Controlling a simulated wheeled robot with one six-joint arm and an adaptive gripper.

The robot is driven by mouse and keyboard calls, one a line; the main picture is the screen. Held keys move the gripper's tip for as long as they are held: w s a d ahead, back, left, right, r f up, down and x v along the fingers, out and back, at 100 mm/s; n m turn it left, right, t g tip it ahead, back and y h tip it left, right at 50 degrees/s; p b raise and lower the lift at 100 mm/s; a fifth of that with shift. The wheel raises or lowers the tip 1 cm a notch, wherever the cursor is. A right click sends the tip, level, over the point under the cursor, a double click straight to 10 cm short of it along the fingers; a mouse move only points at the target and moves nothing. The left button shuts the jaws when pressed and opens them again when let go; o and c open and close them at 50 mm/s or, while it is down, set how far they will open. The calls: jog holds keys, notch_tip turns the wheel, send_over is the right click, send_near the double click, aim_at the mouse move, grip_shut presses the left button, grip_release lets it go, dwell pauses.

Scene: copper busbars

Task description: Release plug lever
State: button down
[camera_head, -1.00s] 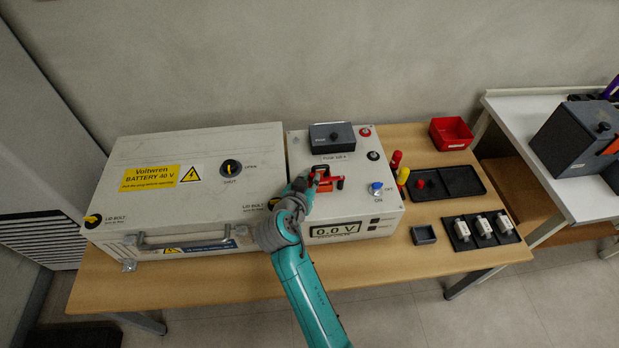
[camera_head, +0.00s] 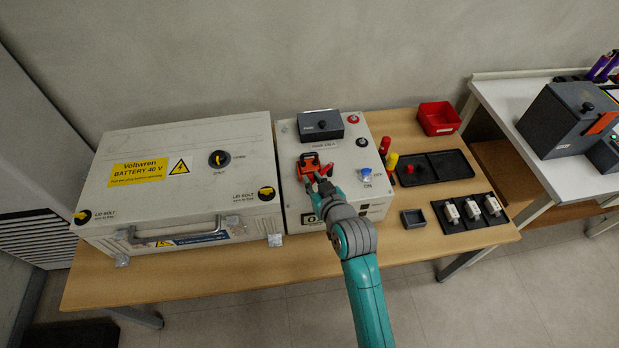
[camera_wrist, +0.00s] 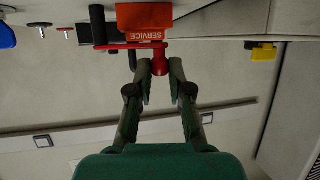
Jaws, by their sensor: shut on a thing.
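The orange service plug (camera_head: 309,162) sits on top of the light grey box, right of the battery case. Its red lever (camera_head: 326,168) lies along its near side. In the wrist view the orange plug body (camera_wrist: 145,18) reads SERVICE, and the red lever (camera_wrist: 120,46) runs across beneath that label, with a red knob between the fingertips. My gripper (camera_head: 318,182) reaches in from the front; in the wrist view its two fingers (camera_wrist: 160,66) are shut on the lever's knob. The exact contact is small and partly hidden.
A dark fuse box (camera_head: 320,124), red button (camera_head: 352,119) and blue switch (camera_head: 365,174) stand on the same box. The battery case (camera_head: 120,185) is to the left. A black tray (camera_head: 450,165), red bin (camera_head: 439,118) and several fuses (camera_head: 472,210) lie to the right.

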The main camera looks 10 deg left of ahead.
jog(key=d+n+g+y, duration=0.1)
jog(key=d+n+y, duration=0.1)
jog(key=shift+s+d+n+g+y, duration=0.25)
jog(key=shift+n+g+y, duration=0.05)
jog(key=shift+g+y, duration=0.1)
jog(key=shift+d+n+g+y, duration=0.8)
jog(key=shift+d+n+g, duration=0.2)
jog(key=shift+n, duration=0.2)
jog(key=d+n+g+y, duration=0.1)
jog(key=d+n+g, duration=0.1)
jog(key=n+g, duration=0.1)
jog(key=shift+w+d+y, duration=0.15)
jog(key=shift+y, duration=0.25)
jog(key=shift+w+d+f+n+g+y, duration=0.15)
jog(key=shift+d+n+g, duration=0.2)
jog(key=shift+n+g, duration=0.25)
jog(key=shift+w+d+r+n+g+y, duration=0.15)
jog(key=shift+d+n+g, duration=0.2)
jog(key=shift+n+g, duration=0.25)
jog(key=shift+s+f, duration=0.1)
jog(key=c, duration=1.1)
grip_release()
jog(key=shift+o, duration=0.2)
